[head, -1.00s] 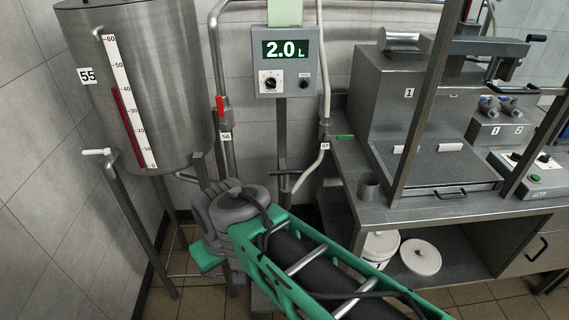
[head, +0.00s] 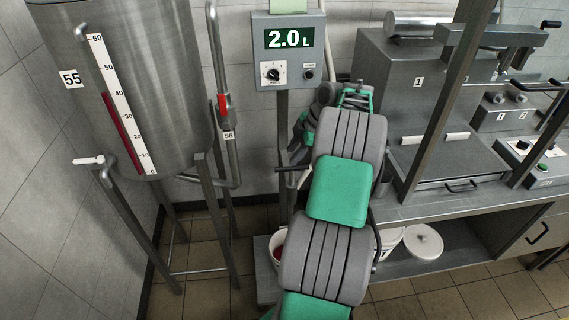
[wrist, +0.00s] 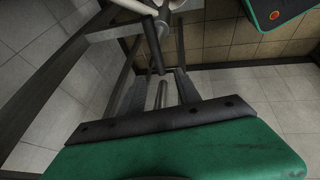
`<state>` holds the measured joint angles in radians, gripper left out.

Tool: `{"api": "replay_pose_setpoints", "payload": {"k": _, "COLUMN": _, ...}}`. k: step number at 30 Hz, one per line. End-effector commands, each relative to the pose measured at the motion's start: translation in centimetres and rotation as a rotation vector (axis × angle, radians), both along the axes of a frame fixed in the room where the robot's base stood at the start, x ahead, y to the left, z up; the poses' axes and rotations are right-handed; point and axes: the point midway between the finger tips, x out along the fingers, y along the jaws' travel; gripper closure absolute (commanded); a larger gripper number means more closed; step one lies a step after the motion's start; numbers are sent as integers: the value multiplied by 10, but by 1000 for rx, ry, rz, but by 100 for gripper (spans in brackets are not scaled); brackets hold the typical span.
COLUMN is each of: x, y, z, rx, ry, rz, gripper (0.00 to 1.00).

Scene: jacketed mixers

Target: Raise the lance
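I cannot make out the lance for certain. In the head view a post (head: 284,125) stands below the display box, with a short dark crossbar (head: 291,168) on it. A white bucket (head: 277,262) with red contents stands below, partly hidden by my arm. In the wrist view my gripper (wrist: 161,74) has its two dark fingers apart. A dark bar (wrist: 154,45) reaches down to the gap between the fingertips, and a bright metal rod (wrist: 161,95) shows between the fingers. I cannot tell whether either touches them. My arm hides the gripper in the head view.
The display box (head: 289,52) reads 2.0 L. A steel tank (head: 150,100) marked 55 stands left, with a red-handled valve (head: 223,106) beside it. A steel bench (head: 440,207) with machine 1 (head: 400,100) is close on the right. Floor shows between the tank legs.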

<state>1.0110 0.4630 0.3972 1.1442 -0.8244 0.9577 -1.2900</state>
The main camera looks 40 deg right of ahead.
Motion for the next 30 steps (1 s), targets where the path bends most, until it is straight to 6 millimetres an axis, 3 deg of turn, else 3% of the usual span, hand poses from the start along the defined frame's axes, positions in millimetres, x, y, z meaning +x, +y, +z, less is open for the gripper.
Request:
{"api": "replay_pose_setpoints", "payload": {"k": 13, "x": 26, "y": 15, "z": -63, "rx": -1, "ry": -2, "rz": 6, "gripper": 60}}
{"api": "replay_pose_setpoints", "payload": {"k": 22, "x": 28, "y": 16, "z": -69, "rx": -3, "ry": -1, "rz": 4, "gripper": 60}}
{"api": "replay_pose_setpoints", "payload": {"k": 30, "x": 28, "y": 16, "z": -69, "rx": -2, "ry": -2, "rz": 4, "gripper": 82}}
